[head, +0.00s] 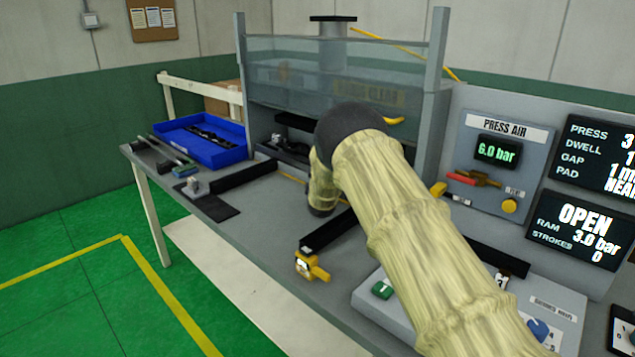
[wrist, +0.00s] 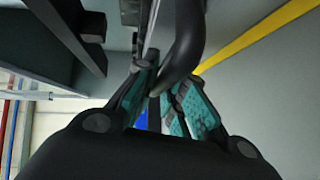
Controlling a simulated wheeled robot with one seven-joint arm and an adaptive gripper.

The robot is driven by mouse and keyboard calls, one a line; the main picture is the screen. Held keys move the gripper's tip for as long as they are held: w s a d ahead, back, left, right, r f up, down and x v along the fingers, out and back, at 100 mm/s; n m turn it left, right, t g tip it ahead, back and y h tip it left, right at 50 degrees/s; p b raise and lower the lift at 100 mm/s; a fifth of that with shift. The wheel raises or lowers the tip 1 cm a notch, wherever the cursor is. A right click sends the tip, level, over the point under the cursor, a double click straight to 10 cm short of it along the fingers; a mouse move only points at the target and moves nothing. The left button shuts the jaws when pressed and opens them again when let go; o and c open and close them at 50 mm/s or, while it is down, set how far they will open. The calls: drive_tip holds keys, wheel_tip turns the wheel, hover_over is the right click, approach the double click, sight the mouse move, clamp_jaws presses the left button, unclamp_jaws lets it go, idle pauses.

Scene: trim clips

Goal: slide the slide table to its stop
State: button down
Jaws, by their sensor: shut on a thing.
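In the wrist view my gripper (wrist: 165,92), with teal finger pads, is shut on a dark curved bar (wrist: 186,48). The bar looks like a handle, and its far end is hidden by the fingers. In the head view my sleeved arm reaches across the bench toward the press opening and hides the gripper. A dark assembly (head: 285,148) sits low in the press opening, left of my arm; I cannot tell whether it is the slide table. How far the slide table is from its stop cannot be seen.
Black rails (head: 245,175) lie on the grey bench (head: 262,215). A blue tray (head: 212,152) stands at the back left. A yellow-handled item (head: 310,266) is near the front edge, and a control box with a green button (head: 382,289) is right of it. A clear guard (head: 290,70) hangs above.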

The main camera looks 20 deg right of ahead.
drive_tip(key=c, duration=1.5)
unclamp_jaws()
drive_tip(key=shift+w+d, duration=0.15)
drive_tip(key=shift+d, duration=0.15)
drive_tip(key=shift+a, duration=0.15)
drive_tip(key=shift+s, duration=0.25)
drive_tip(key=v, duration=1.1)
drive_tip(key=shift+s+r, duration=0.1)
drive_tip(key=shift+s, duration=0.2)
